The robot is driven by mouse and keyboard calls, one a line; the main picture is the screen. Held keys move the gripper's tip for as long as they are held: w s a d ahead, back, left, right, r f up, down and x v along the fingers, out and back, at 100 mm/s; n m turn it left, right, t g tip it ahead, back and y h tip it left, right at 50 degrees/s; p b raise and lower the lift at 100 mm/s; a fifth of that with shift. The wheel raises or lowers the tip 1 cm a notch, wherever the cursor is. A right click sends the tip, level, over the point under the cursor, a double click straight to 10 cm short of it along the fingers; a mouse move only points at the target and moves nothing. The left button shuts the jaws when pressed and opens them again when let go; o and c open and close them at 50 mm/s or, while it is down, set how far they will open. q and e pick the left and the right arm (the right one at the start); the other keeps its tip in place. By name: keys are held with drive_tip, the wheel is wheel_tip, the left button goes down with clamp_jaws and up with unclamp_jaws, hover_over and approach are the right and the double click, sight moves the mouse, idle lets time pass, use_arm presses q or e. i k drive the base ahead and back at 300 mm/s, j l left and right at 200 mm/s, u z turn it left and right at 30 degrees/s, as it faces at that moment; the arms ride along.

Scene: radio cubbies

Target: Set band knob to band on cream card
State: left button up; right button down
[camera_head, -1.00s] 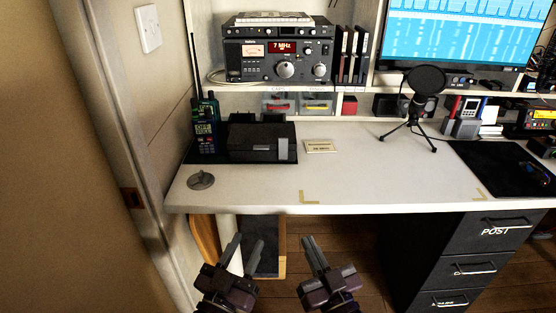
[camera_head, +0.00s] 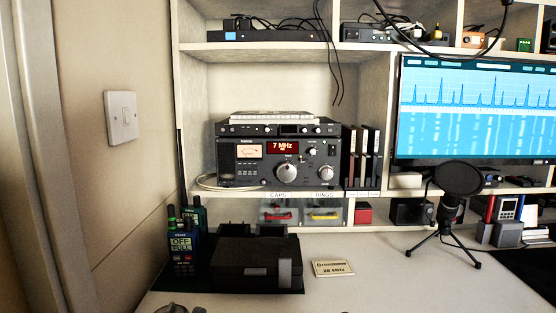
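The radio (camera_head: 278,162) sits on a shelf in the left cubby, with a red display (camera_head: 282,148) reading 7 MHz. Its front has a large silver knob (camera_head: 287,174), another knob (camera_head: 325,171) at the right and a small knob (camera_head: 312,152) above. I cannot read which one is the band knob. The cream card (camera_head: 333,268) lies on the desk below the radio; its lower line reads 28 MHz.
A black box (camera_head: 257,261) and handheld radios (camera_head: 183,243) stand on the desk at the left. Small drawers (camera_head: 279,213) are under the radio's shelf. Dark binders (camera_head: 361,156) stand right of the radio. A microphone on a tripod (camera_head: 449,207) stands at the right. The desk's middle is clear.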

sight(325, 172)
drive_tip(key=l+u, duration=0.25)
drive_tip(key=l, duration=0.4)
drive_tip(key=l+u, duration=0.25)
drive_tip(key=l, duration=0.4)
